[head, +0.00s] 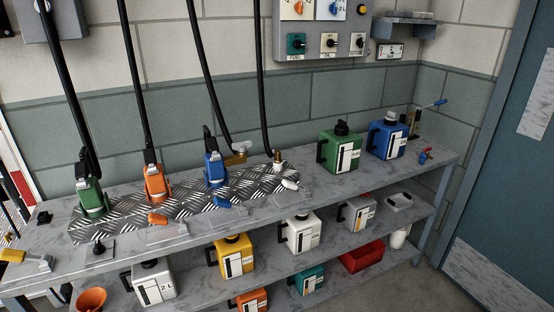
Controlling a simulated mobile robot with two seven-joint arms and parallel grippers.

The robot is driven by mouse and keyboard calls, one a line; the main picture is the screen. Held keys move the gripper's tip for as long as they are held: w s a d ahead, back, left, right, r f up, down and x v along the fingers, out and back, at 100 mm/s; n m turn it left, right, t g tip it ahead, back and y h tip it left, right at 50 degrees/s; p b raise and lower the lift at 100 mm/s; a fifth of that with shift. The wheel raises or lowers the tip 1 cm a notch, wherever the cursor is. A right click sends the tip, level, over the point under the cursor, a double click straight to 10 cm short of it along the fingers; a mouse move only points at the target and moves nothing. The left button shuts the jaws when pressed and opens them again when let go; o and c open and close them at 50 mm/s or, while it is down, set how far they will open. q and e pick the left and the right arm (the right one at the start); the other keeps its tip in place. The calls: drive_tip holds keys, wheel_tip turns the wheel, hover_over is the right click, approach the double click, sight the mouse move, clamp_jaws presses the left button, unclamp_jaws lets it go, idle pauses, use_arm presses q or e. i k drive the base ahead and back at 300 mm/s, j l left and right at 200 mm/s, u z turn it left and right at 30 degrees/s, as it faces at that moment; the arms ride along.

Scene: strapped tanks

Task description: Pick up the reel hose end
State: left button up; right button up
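Several black hoses hang from above over the grey bench. One hose ends near a brass-coloured fitting (238,149) by the wall, behind the blue nozzle. Another hose (265,110) comes down to its right, by a small upright brass-and-white end piece (277,167) at the back of the tread plate. I cannot tell for certain which is the reel hose end. A green nozzle (91,197), an orange nozzle (155,184) and a blue nozzle (214,172) stand upright on the tread plate (127,215). Neither of my grippers is in view.
A green can (338,152) and a blue can (387,140) stand at the bench's right. A tool with a yellow handle (13,255) lies at the left. Lower shelves hold several cans and a red bin (362,256). A switch panel (325,30) is on the wall.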

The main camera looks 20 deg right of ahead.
sight(278, 159)
drive_tip(key=i+l, duration=0.15)
drive_tip(key=l, duration=0.4)
drive_tip(key=i+l+z, duration=0.1)
drive_tip(key=l, duration=0.45)
drive_tip(key=i+l+z, duration=0.1)
drive_tip(key=l, duration=0.45)
drive_tip(key=i+l, duration=0.3)
drive_tip(key=l, duration=0.2)
drive_tip(key=i+l+z, duration=0.1)
drive_tip(key=l, duration=0.45)
drive_tip(key=i+l, duration=0.25)
drive_tip(key=l, duration=0.25)
drive_tip(key=i+l+z, duration=0.15)
drive_tip(key=l, duration=0.35)
drive_tip(key=i+l, duration=0.3)
drive_tip(key=l, duration=0.2)
drive_tip(key=u, duration=0.1)
